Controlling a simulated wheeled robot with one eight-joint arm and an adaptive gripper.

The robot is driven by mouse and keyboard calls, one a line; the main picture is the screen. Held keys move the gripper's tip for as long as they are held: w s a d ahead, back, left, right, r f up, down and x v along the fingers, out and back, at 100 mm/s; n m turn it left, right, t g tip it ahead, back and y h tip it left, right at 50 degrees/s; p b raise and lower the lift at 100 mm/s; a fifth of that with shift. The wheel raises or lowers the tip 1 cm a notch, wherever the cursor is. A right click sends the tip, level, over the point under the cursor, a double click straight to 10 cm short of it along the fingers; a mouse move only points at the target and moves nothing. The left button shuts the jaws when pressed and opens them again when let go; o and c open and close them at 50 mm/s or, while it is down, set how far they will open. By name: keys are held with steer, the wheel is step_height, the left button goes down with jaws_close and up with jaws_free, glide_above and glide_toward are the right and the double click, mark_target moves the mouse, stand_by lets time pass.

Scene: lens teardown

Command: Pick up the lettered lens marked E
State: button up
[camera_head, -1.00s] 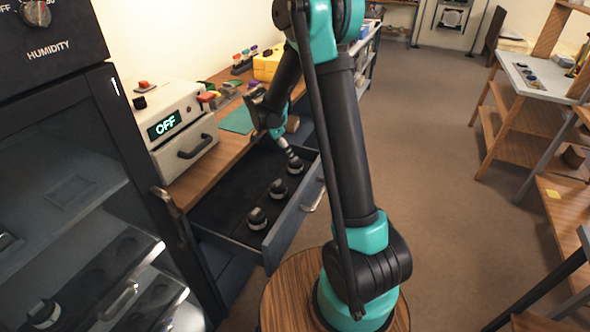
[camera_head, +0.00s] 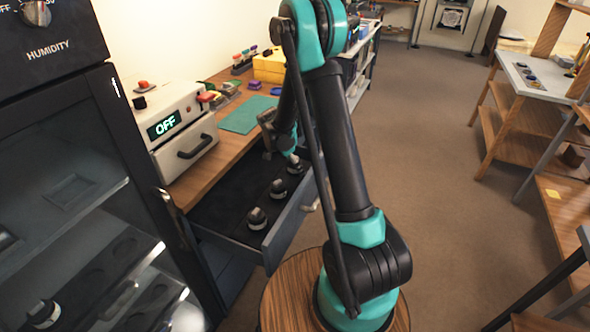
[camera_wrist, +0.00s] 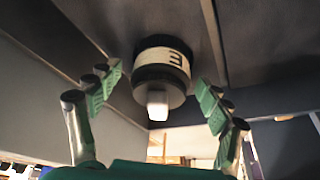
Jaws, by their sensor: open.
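The lens marked E (camera_wrist: 162,57) is a dark cylinder with a pale band bearing the letter, seen in the wrist view. A small white block-like part shows on its near end. My gripper (camera_wrist: 159,82) is open, with one green-padded finger on each side of the lens and visible gaps between. In the head view, my gripper (camera_head: 290,154) is low over the far end of the open drawer (camera_head: 229,195), at the farthest lens (camera_head: 295,166). The letter is not readable there, and my gripper partly hides that lens.
Two more dark lenses, a middle one (camera_head: 278,189) and a near one (camera_head: 257,218), stand in the drawer in a row. The drawer front (camera_head: 290,220) rises beside them. A white box reading OFF (camera_head: 178,125) and a green mat (camera_head: 247,115) sit on the counter.

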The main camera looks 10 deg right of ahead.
steer(key=shift+c, duration=0.2)
steer(key=c, duration=1.2)
steer(key=shift+r, duration=0.15)
